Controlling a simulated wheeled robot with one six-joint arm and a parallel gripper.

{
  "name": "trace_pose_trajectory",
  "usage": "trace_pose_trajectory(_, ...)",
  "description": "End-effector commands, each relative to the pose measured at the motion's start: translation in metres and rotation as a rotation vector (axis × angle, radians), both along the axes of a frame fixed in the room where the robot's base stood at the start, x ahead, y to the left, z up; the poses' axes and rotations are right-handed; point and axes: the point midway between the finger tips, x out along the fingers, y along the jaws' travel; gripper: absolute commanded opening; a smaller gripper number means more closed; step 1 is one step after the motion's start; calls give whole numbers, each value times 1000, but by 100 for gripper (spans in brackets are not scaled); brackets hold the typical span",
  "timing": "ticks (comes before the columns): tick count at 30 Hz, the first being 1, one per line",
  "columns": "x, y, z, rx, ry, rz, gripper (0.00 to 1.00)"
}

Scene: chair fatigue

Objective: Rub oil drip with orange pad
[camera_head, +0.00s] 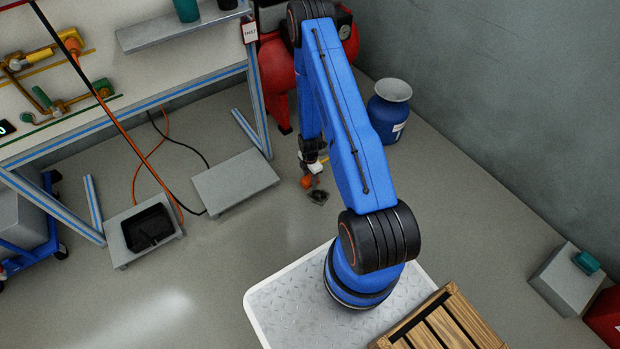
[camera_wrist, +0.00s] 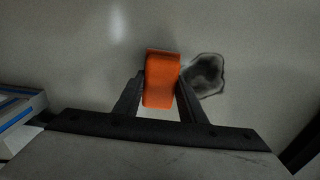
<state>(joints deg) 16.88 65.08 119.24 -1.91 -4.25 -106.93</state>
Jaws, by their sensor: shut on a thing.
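My gripper (camera_wrist: 161,92) is shut on the orange pad (camera_wrist: 162,80), which sits between its two dark fingers in the wrist view. In the head view the orange pad (camera_head: 306,182) shows at the end of my arm, low near the floor. The oil drip (camera_wrist: 205,75) is a dark irregular stain on the grey floor, just right of the pad in the wrist view. The oil drip (camera_head: 319,197) lies just below and right of the pad in the head view. I cannot tell whether the pad touches the floor.
A low grey platform (camera_head: 235,182) and a box with a black tray (camera_head: 150,229) stand to the left. A blue drum (camera_head: 388,112) stands behind, beside a red machine (camera_head: 278,75). A grey block with a teal item (camera_head: 587,262) is far right. Floor around the stain is clear.

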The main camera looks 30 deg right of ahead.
Motion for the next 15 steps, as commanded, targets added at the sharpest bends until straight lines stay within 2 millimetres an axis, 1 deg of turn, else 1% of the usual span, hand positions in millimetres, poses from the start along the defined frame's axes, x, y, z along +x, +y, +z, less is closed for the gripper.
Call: trace_pose_trajectory(15,0,0,-5,0,0,0,15)
